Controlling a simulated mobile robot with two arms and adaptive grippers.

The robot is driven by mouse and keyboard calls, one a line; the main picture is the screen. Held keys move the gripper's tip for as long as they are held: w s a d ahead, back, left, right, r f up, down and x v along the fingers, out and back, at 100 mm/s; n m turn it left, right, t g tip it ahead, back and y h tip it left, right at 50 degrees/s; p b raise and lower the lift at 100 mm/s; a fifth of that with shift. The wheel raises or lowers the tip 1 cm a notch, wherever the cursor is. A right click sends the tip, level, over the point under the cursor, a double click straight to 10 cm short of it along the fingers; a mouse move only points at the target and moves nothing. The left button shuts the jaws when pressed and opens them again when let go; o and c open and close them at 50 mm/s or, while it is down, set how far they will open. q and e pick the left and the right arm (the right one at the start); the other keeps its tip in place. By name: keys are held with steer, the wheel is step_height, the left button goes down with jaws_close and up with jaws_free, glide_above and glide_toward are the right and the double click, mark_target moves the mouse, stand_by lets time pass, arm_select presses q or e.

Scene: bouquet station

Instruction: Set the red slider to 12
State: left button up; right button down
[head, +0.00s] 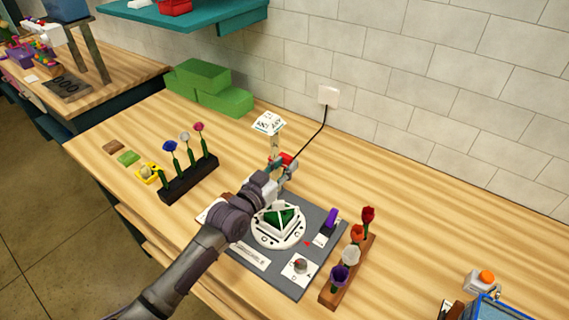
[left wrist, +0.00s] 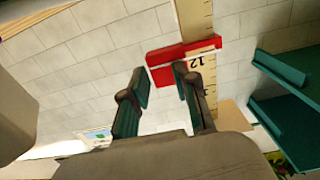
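The red slider (head: 287,158) sits on an upright post with a scale (head: 275,143) behind the grey panel. In the left wrist view the red slider (left wrist: 168,54) is beside the number 12 on the pale ruler (left wrist: 194,18). A lower red part shows below its upper bar; I cannot tell the exact reading. My left gripper (head: 281,174) is close to the slider in the head view. In the left wrist view the left gripper (left wrist: 160,75) has its two dark fingers apart, with the right finger overlapping the slider's lower part. Contact is unclear. My right gripper is not seen.
The grey panel (head: 318,260) carries a white dial with a green piece, a knob and a purple part. Flower racks stand left (head: 190,183) and right (head: 332,292). Green blocks (head: 222,100) lie at the back. A teal shelf (head: 205,14) hangs above.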

arm_select(q)
steer(key=shift+r, duration=0.1)
steer(key=v, duration=1.2)
